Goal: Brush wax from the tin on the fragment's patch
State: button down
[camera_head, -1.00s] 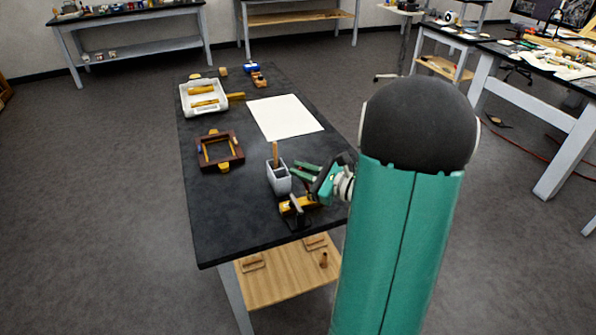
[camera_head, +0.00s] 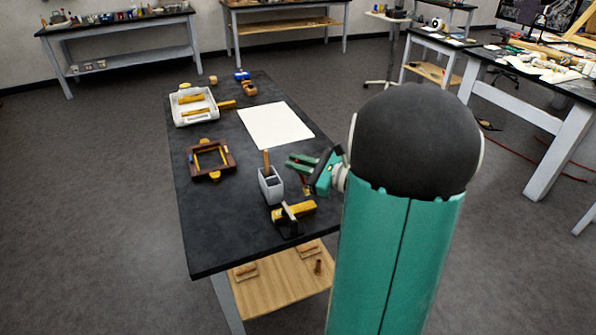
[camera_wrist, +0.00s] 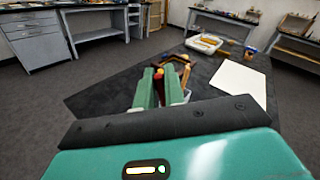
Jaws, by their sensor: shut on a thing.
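My gripper (camera_head: 300,162) is at the right of the grey cup (camera_head: 270,185), a little above its rim. In the wrist view its green fingers (camera_wrist: 157,78) close on a slim thing with a red and yellow end (camera_wrist: 159,73), perhaps a brush; most of it is hidden. A wooden handle (camera_head: 267,162) stands in the cup. A gilt piece (camera_head: 299,210) sits in a black holder (camera_head: 288,227) in front of the cup; it may be the fragment, and no patch can be made out. A small orange-brown container (camera_head: 250,88) at the far end may be the tin.
A dark wooden frame with yellow clamps (camera_head: 210,158) lies at the left. The near left of the black tabletop (camera_head: 220,235) is clear.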

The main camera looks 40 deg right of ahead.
aim_at(302, 176)
jog(key=shift+r, duration=0.8)
jog(key=shift+r, duration=1.55)
jog(key=shift+f, duration=0.15)
notch_tip(302, 176, down, 7)
jog(key=d, duration=0.1)
jog(key=shift+s+d, duration=0.2)
jog(key=shift+f, duration=0.95)
